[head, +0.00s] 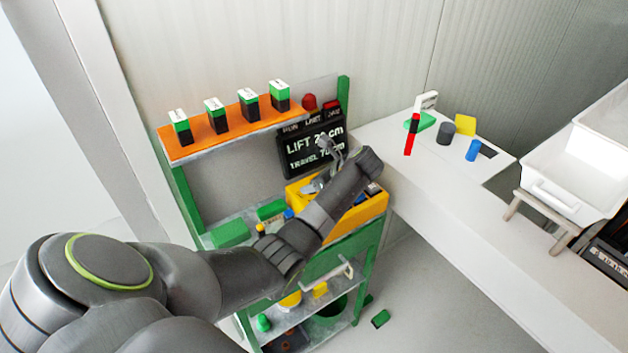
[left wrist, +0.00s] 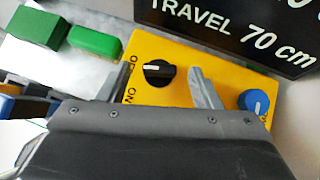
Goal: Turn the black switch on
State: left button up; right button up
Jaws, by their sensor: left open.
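The black switch (left wrist: 158,73) is a round knob with a white pointer mark, on the yellow panel box (left wrist: 178,46). The mark points left in the left wrist view, towards a partly covered label; the word ON stands below that label. My left gripper (left wrist: 162,86) is open, with one finger on either side of the knob and gaps visible between them. In the head view my left gripper (head: 322,163) is over the yellow box (head: 372,208), and the black switch is hidden behind it. My right gripper is not in view.
A blue knob (left wrist: 253,101) is right of the switch. A black sign (head: 297,158) stands behind the box. Green blocks (head: 231,233) lie to the left. An orange shelf (head: 196,141) with several green-black boxes is above. A white table (head: 440,170) with small objects is right.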

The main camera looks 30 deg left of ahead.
pick_arm(q)
jog(key=shift+x, duration=0.8)
jog(key=shift+c, duration=0.5)
jog(key=c, duration=0.9)
